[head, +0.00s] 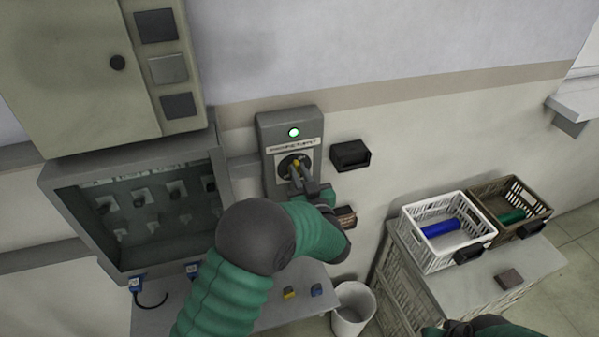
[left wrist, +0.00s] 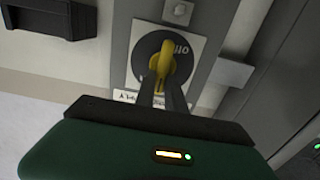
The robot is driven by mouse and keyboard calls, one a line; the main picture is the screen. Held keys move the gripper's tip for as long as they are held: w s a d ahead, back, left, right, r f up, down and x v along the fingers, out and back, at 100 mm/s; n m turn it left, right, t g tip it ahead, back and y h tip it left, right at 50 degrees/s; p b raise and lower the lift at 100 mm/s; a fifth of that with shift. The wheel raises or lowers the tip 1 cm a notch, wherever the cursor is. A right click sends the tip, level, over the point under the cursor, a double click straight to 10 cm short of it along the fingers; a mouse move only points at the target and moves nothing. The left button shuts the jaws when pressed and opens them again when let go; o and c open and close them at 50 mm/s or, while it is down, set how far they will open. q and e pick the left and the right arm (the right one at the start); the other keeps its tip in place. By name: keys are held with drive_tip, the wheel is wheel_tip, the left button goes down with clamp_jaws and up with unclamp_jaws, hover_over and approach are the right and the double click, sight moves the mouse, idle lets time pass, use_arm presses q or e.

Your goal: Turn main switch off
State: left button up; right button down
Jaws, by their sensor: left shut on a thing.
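The main switch is a grey wall box (head: 263,135) with a lit green lamp (head: 294,132) above a label strip. Its rotary knob has a yellow handle (head: 296,168) on a dark round dial. My left gripper (head: 300,177) reaches the switch from below and is shut on the yellow handle. In the left wrist view its two dark fingers (left wrist: 162,88) sit at the handle.
A black box (head: 350,155) is on the wall right of the switch. A grey cabinet (head: 75,75) and a glass-fronted case (head: 150,205) stand left. A white crate (head: 411,222) with a blue bobbin and a brown crate (head: 540,209) with a green one stand right. A bin (head: 352,312) is below.

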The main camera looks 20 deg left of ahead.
use_arm(q)
drive_tip(key=shift+d, duration=0.1)
clamp_jaws()
drive_tip(key=shift+f, duration=0.1)
drive_tip(key=shift+s+f+n+b, duration=0.15)
drive_tip(key=shift+n+b, duration=0.35)
drive_tip(key=shift+b, duration=0.5)
drive_tip(key=shift+s+a+f+n+b, duration=0.15)
drive_tip(key=shift+a+f+n+b, duration=0.2)
drive_tip(key=shift+n+b, duration=3.1)
drive_tip(key=shift+s+a+f+n+b, duration=0.3)
drive_tip(key=shift+n+b, duration=1.9)
drive_tip(key=shift+b, duration=2.35)
drive_tip(key=shift+s+a+f+n+b, duration=0.1)
drive_tip(key=shift+f+n+b, duration=0.4)
drive_tip(key=shift+n+b, duration=2.95)
drive_tip(key=shift+m+b, duration=0.55)
drive_tip(key=shift+m, duration=0.05)
drive_tip(key=o, duration=0.6)
unclamp_jaws()
drive_tip(key=shift+r, duration=0.1)
drive_tip(key=shift+o, duration=0.8)
drive_tip(key=shift+r, duration=0.2)
